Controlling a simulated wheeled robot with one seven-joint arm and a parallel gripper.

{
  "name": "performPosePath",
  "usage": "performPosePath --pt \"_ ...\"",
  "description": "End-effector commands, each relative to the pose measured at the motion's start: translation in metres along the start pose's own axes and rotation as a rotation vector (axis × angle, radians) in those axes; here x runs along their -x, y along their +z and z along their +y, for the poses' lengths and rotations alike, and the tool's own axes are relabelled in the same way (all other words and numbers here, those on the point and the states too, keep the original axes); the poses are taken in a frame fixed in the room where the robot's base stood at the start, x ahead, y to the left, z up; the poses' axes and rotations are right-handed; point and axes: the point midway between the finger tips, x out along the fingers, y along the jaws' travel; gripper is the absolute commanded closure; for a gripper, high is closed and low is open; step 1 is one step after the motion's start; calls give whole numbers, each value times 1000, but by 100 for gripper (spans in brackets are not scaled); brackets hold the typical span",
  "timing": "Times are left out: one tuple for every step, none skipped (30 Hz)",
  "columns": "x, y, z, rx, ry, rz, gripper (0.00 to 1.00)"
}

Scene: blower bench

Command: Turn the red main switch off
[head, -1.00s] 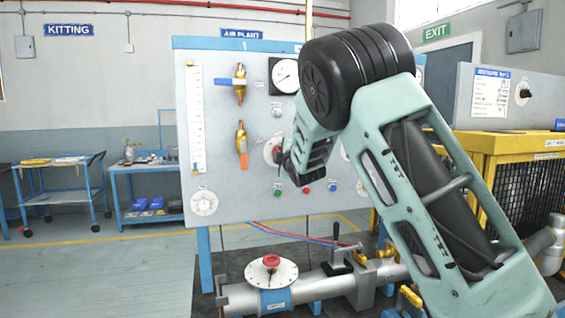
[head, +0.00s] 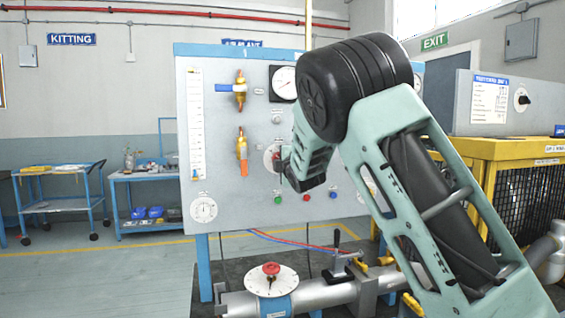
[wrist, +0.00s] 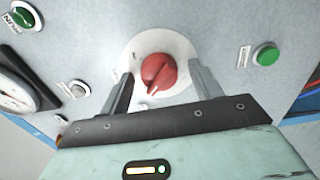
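The red main switch (wrist: 158,72) is a round red rotary knob with a pale pointer mark, on a round white plate (wrist: 180,45) on the grey panel. In the wrist view the pointer aims down and slightly left. My gripper (wrist: 161,76) is open, with one dark finger on each side of the knob. Gaps show between the fingers and the knob; I cannot tell how far the tips are from the panel. In the head view my gripper (head: 280,166) is at the panel, in front of the white plate (head: 268,156), and mostly hides the knob.
Green, red and blue buttons (head: 306,198) sit just below the switch. A pipe with a red-knobbed disc (head: 271,281) lies below. A yellow cage (head: 525,150) stands right.

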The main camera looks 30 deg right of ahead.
Motion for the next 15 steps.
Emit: performPosePath --pt "0 0 0 -1 0 0 37" --pt "0 0 0 -1 0 0 37" --pt "0 0 0 -1 1 0 37" --pt "0 0 0 -1 1 0 37" --pt "0 0 0 -1 1 0 37" --pt "0 0 0 -2 1 -1 37" --pt "1 0 0 -2 1 -1 37" --pt "2 0 0 -2 1 0 37" --pt "4 0 1 -3 2 0 37" --pt "7 0 1 -3 3 0 37" --pt "10 0 0 -4 2 0 37" --pt "15 -1 0 -4 2 1 37" --pt "20 -1 0 -5 3 1 37" --pt "25 0 -1 -5 2 1 37" --pt "33 -1 -2 -7 2 2 37"
